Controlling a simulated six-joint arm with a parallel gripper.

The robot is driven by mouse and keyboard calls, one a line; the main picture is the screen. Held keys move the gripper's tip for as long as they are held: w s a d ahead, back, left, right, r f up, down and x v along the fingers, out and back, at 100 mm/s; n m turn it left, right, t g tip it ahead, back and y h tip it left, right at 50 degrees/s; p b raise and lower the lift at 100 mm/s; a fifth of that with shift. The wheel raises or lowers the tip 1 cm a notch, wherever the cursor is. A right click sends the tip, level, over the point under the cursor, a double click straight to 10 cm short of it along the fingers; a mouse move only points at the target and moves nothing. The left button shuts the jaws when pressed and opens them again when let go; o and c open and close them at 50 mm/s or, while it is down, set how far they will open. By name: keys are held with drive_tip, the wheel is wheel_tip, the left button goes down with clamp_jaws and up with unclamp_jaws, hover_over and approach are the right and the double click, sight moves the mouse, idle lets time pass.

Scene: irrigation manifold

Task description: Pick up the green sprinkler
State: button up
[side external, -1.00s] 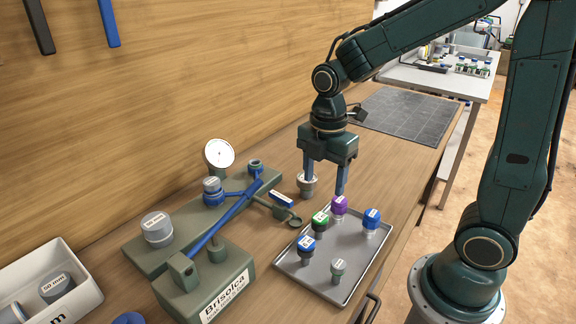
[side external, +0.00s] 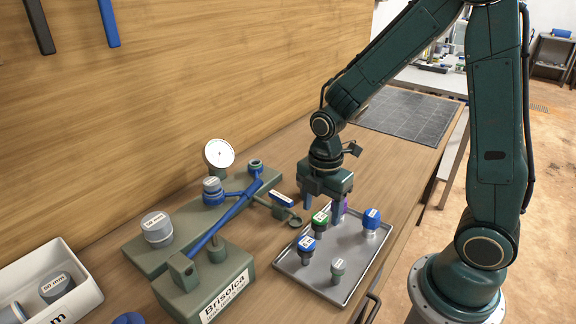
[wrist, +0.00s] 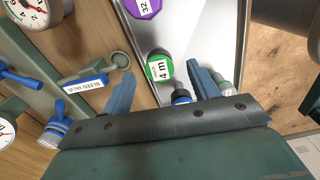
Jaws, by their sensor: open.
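The green sprinkler (side external: 320,221) stands upright on the grey tray near its left edge, with a white label on its cap. In the wrist view the green sprinkler (wrist: 160,66) reads "4 m" and lies between the finger lines, just beyond the tips. My gripper (side external: 322,214) points down, open and empty, over the tray's back left part. In the side view its fingers come down just behind the green cap. Both fingers also show in the wrist view (wrist: 161,77). I cannot tell the exact height of the tips above the cap.
On the tray (side external: 318,292) stand blue sprinklers (side external: 307,244) (side external: 370,220), a small grey-green one (side external: 338,268) and a purple one (wrist: 143,7), mostly hidden by a finger in the side view. The green manifold (side external: 155,255) stands left; a white bin (side external: 85,305) sits lower left.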

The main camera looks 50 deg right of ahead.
sight(320, 217)
drive_tip(key=shift+f, duration=2.55)
drive_tip(key=c, duration=1.1)
drive_tip(key=shift+r, duration=0.15)
wheel_tip(320, 217, up, 20)
drive_tip(key=shift+f, duration=0.1)
drive_tip(key=shift+w, duration=0.1)
